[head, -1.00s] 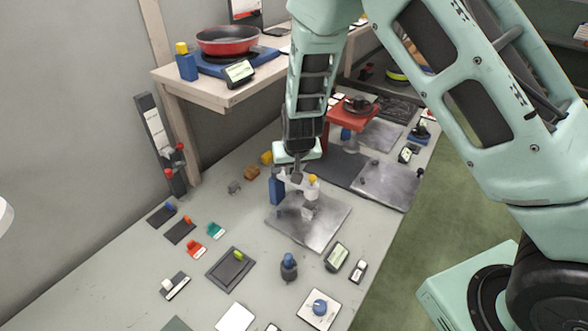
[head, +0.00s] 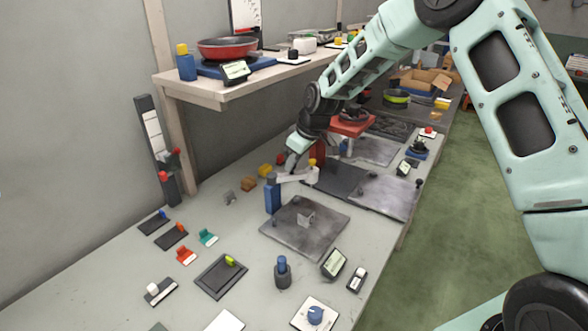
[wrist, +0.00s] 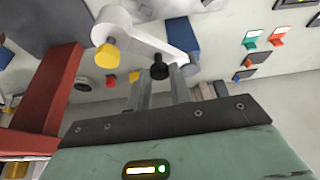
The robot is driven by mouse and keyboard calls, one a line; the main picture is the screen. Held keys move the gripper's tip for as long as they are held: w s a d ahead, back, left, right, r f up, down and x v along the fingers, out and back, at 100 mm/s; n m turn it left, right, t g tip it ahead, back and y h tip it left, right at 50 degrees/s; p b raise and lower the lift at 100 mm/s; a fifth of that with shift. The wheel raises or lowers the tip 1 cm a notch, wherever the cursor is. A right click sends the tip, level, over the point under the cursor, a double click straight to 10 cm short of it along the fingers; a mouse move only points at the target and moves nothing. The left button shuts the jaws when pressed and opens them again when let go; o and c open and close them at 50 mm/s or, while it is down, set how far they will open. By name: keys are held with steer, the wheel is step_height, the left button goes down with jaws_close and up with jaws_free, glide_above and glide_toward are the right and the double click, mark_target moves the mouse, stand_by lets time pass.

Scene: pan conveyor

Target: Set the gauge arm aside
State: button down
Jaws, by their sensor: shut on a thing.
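The gauge arm (head: 295,177) is a white bar on top of a blue post (head: 272,198), with a yellow knob (head: 312,162) at its free end. It reaches right from the post, along the back edge of a grey metal plate (head: 290,238). In the wrist view, the white gauge arm (wrist: 140,40), the yellow knob (wrist: 107,56) and the blue post (wrist: 183,40) show beyond my fingers. My gripper (wrist: 160,76) is shut on the gauge arm's black peg (wrist: 159,67). In the head view, my gripper (head: 290,170) is small and partly hidden by my wrist.
A red stand (head: 352,127) is close behind and right of the arm's free end; its red side (wrist: 45,95) is near in the wrist view. A wooden shelf (head: 225,92) with a red pan (head: 228,47) overhangs the back left. Small coloured parts lie on the left bench.

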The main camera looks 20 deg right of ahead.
steer(key=shift+w+a+n+g+y+p, duration=0.1)
steer(key=shift+w+n+g+y, duration=0.2)
steer(key=shift+w+n, duration=0.55)
steer(key=shift+w+d+n+g+y+p, duration=0.15)
steer(key=shift+w+n+g, duration=0.2)
steer(key=shift+n, duration=0.85)
steer(key=shift+w+a+n+g+y+p, duration=0.15)
steer(key=shift+w+n+g+y, duration=0.3)
steer(key=shift+n, duration=0.6)
steer(key=shift+w, duration=0.1)
steer(key=c, duration=1.3)
jaws_free()
steer(key=shift+o, duration=0.2)
steer(key=b+v, duration=0.3)
steer(key=v, duration=1.4)
steer(key=shift+a+r, duration=0.35)
